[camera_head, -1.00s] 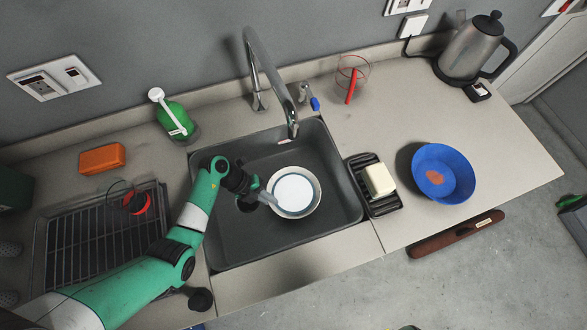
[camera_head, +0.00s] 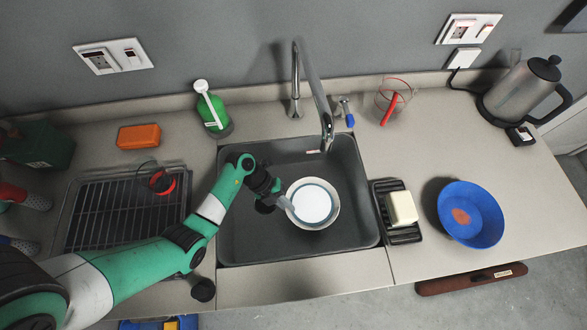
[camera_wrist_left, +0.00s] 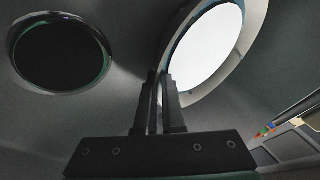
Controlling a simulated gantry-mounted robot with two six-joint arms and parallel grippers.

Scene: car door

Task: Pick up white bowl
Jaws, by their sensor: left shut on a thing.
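The white bowl (camera_head: 312,204) is inside the dark sink basin (camera_head: 350,240), near its middle. Its interior looks bright white, with a darker ring and a pale rim. My left gripper (camera_head: 286,202) reaches into the sink from the left and is shut on the bowl's left rim. In the left wrist view the fingers (camera_wrist_left: 163,85) are close together at the edge of the bowl (camera_wrist_left: 208,45). Whether the bowl touches the sink floor cannot be told. My right gripper is not in view.
The faucet (camera_head: 318,100) arches over the back of the sink. A soap rack with a pale bar (camera_head: 401,207) and a blue bowl (camera_head: 470,214) stand to the right. A green bottle (camera_head: 213,112) is behind the sink. A drying rack (camera_head: 110,225) lies to the left.

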